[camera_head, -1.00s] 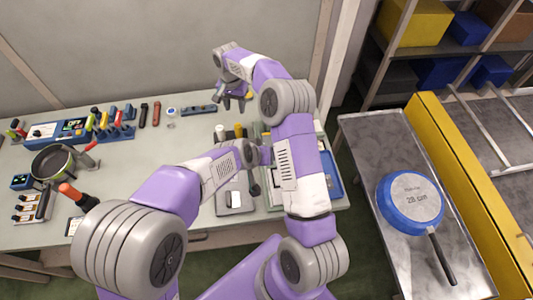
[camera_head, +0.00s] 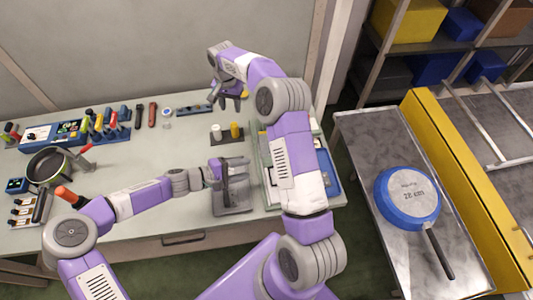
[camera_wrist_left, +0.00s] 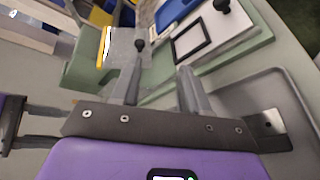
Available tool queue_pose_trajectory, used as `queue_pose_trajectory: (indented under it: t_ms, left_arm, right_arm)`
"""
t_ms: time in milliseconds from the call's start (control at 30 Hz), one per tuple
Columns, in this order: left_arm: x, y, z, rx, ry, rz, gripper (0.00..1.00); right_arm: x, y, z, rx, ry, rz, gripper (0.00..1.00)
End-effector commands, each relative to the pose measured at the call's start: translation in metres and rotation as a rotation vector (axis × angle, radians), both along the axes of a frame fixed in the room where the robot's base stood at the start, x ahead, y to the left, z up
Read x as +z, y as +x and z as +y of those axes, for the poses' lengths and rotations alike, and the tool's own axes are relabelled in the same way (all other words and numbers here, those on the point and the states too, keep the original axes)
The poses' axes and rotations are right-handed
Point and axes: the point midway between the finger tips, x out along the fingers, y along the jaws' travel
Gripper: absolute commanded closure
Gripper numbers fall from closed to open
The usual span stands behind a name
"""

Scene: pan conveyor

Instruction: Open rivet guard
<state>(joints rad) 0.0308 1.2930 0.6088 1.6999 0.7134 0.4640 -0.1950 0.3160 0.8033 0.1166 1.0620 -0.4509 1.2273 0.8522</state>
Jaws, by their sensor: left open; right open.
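The green-framed station (camera_head: 265,185) stands at the right end of the bench, mostly hidden behind my right arm. In the left wrist view its green frame (camera_wrist_left: 85,60) carries a clear panel (camera_wrist_left: 122,45) with a yellow-striped edge, which looks like the guard. A black ball knob (camera_wrist_left: 140,45) on a stem stands by that panel. My left gripper (camera_head: 238,172) is open and empty over the grey tray, left of the station. In the wrist view its fingers (camera_wrist_left: 160,88) point toward the knob, apparently short of it. My right gripper (camera_head: 231,100) is open and empty over the back of the bench.
A grey tray (camera_head: 232,210) lies below my left gripper. A dark block with white and yellow cylinders (camera_head: 228,138) stands behind it. A pan (camera_head: 47,167) and tools lie at left. A blue pan (camera_head: 405,200) rests on the metal conveyor at right.

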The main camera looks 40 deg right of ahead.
Motion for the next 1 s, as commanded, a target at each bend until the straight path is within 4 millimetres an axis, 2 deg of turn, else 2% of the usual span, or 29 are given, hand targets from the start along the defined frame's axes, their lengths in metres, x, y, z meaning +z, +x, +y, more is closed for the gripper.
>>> queue_pose_trajectory:
  t_ms: [133, 333, 467, 800, 1000]
  left_arm:
    - [0.009, 0.015, 0.007, 0.063, -0.074, 0.078, 0.55]
    - [0.012, 0.020, 0.003, 0.085, -0.104, 0.105, 0.55]
    - [0.008, 0.014, -0.016, 0.083, -0.102, 0.107, 0.55]
    - [-0.007, 0.000, -0.079, 0.083, -0.100, 0.104, 0.55]
    - [-0.012, -0.004, -0.099, 0.085, -0.099, 0.102, 0.55]
  right_arm:
    - [0.000, 0.000, 0.000, 0.000, 0.000, 0.000, 0.54]
    - [0.000, 0.000, 0.000, 0.000, 0.000, 0.000, 0.54]
    - [0.000, 0.000, 0.000, 0.000, 0.000, 0.000, 0.54]
    - [0.000, 0.000, 0.000, 0.000, 0.000, 0.000, 0.54]
    - [0.000, 0.000, 0.000, 0.000, 0.000, 0.000, 0.54]
